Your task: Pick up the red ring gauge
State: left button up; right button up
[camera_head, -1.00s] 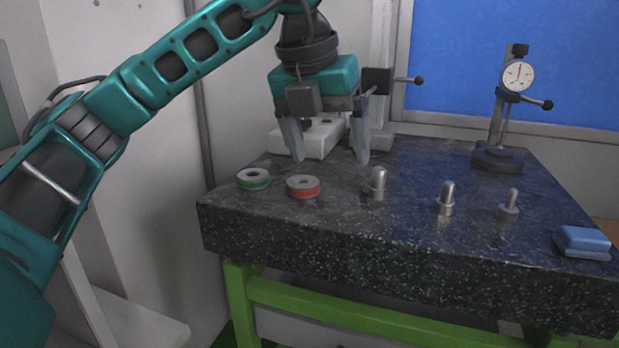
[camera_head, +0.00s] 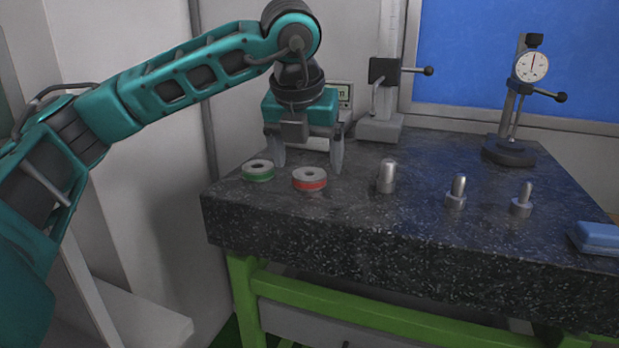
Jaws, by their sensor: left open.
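The red ring gauge (camera_head: 309,180) is a short grey ring with a red band and a hole in its top. It lies flat on the dark granite table (camera_head: 300,222), near its front left. My left gripper (camera_head: 308,164) is open and points down, its fingers spread to the left and right of the ring's upper area. It looks to be just behind or above the ring, and I see nothing held. Whether a finger touches the ring I cannot tell. My right gripper is not in view.
A green-banded ring (camera_head: 257,171) sits close to the left, by the left finger. Several metal plug gauges (camera_head: 386,177) stand to the right. A dial indicator stand (camera_head: 510,150), a height gauge (camera_head: 380,128) and a blue block (camera_head: 597,238) are also on the table.

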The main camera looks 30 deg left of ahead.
pick_arm(q)
jog(key=shift+x, duration=1.4)
jog(key=shift+c, duration=0.3)
jog(key=c, duration=1.3)
jog(key=shift+r, duration=0.15)
